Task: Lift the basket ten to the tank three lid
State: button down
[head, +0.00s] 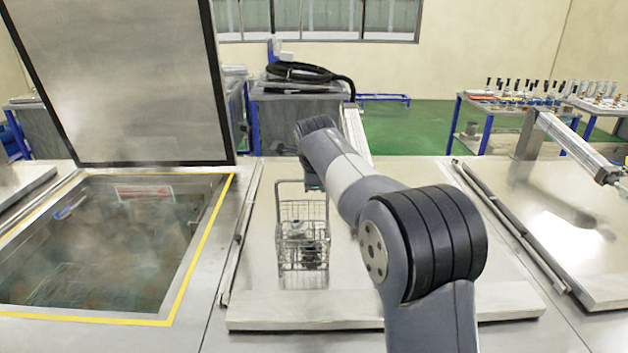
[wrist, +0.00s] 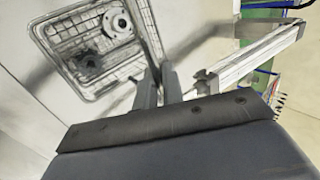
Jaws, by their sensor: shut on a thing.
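A wire basket (head: 288,214) with a tall handle is at the middle closed metal lid (head: 255,270) in the head view. It holds grey metal parts. I cannot tell whether its bottom touches the lid or hangs just above it. My gripper (head: 314,184) is shut on the top of the basket's handle, mostly hidden by my arm. In the wrist view the gripper fingers (wrist: 158,80) close on the handle bar, and the basket (wrist: 62,62) shows beyond with a round flanged part and a darker part inside. No number is readable on basket or lids.
An open tank (head: 90,250) with cloudy liquid and a yellow edge lies left, its lid (head: 120,80) raised. Another closed lid (head: 560,220) is right, with a pneumatic cylinder (head: 570,140) behind it. A black hose (head: 310,72) lies on a rear bench.

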jog(key=shift+f+b, duration=0.35)
jog(key=shift+f, duration=0.1)
jog(key=c, duration=1.5)
grip_release()
jog(key=shift+c, duration=0.2)
jog(key=shift+o, duration=0.4)
jog(key=shift+f, duration=0.15)
jog(key=s+r+p, duration=0.3)
jog(key=r+p, duration=0.1)
jog(key=r, duration=0.6)
jog(key=s+r+p, duration=0.3)
jog(key=r+p, duration=0.1)
jog(key=r, duration=0.7)
jog(key=shift+s, duration=0.25)
